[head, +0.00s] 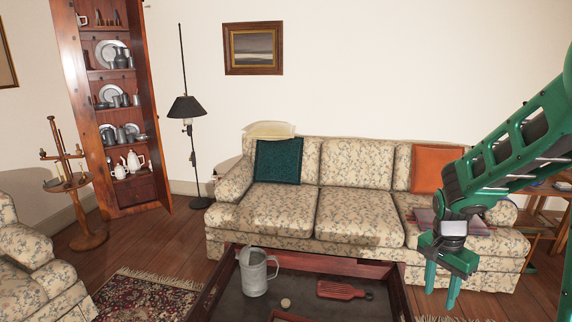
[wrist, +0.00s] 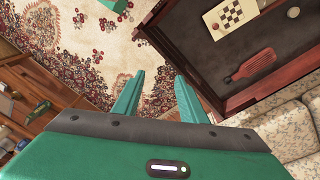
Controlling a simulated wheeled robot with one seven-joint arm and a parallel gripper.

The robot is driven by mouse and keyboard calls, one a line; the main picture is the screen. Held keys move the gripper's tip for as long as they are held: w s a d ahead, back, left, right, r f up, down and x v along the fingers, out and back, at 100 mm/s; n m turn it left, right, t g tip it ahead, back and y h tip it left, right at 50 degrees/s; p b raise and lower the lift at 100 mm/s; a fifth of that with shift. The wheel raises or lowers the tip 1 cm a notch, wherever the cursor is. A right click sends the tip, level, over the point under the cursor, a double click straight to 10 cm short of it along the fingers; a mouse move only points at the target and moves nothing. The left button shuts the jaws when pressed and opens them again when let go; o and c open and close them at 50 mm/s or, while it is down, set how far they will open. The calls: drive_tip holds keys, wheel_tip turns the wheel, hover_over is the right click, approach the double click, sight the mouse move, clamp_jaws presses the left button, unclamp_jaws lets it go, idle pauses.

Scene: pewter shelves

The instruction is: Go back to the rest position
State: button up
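My gripper (head: 442,292) hangs at the right of the head view with its fingers pointing down, to the right of the coffee table and in front of the sofa. Its green fingers also show in the wrist view (wrist: 158,76), spread apart with nothing between them. Below them are the patterned rug (wrist: 85,55) and the edge of the coffee table. My green arm reaches in from the right edge of the head view.
The coffee table (head: 215,290) bears a metal mug (head: 255,272), a small ball (head: 286,303) and a red paddle-like board (head: 342,290). The floral sofa (head: 360,216) stands behind it. A lamp (head: 187,107) and a pewter shelf (head: 110,72) stand at left.

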drive_tip(key=s+d+r+n, duration=0.1)
drive_tip(key=s+r+n, duration=0.2)
drive_tip(key=s, duration=0.9)
drive_tip(key=s+d+r+n+y, duration=0.1)
drive_tip(key=s+r+n, duration=0.2)
drive_tip(key=s+r, duration=0.5)
drive_tip(key=s, duration=0.4)
drive_tip(key=shift+s+y, duration=0.3)
drive_tip(key=shift+s, duration=0.05)
drive_tip(key=shift+w+f, duration=0.25)
drive_tip(key=shift+w, duration=0.4)
